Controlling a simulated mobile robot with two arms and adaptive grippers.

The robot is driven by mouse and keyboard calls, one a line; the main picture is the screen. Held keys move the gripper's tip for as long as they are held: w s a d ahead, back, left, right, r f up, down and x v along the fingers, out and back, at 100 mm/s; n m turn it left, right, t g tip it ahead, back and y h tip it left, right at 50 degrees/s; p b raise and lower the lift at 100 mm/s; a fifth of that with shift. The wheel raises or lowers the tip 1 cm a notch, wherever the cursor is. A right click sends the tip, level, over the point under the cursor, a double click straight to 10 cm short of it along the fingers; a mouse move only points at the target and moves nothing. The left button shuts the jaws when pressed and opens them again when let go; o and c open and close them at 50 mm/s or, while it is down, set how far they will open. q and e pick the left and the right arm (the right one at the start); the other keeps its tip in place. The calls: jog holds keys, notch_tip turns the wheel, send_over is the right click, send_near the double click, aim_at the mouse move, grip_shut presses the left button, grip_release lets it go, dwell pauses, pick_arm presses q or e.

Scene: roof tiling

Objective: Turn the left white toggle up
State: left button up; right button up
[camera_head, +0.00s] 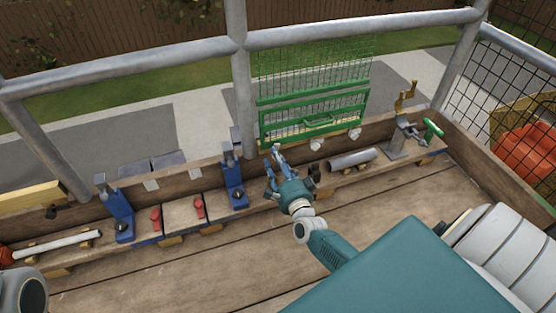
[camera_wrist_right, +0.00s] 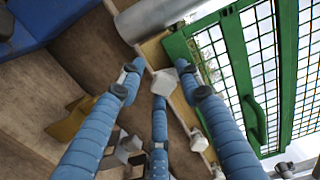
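The other toggle (camera_wrist_right: 199,140) is lower there. I cannot tell whether any finger touches a toggle. My left gripper is out of view.
A blue clamp (camera_head: 234,183) stands left of my right gripper. A grey pipe (camera_head: 351,160) lies to the right, near a grey stand with a green handle (camera_head: 432,128). Red-handled pieces (camera_head: 198,207) and another blue clamp (camera_head: 119,212) are further left. The front boards are clear.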

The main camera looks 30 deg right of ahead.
jog(key=shift+d, duration=0.1)
jog(key=shift+s, duration=0.5)
jog(key=v, duration=1.1)
jog(key=shift+c, duration=0.2)
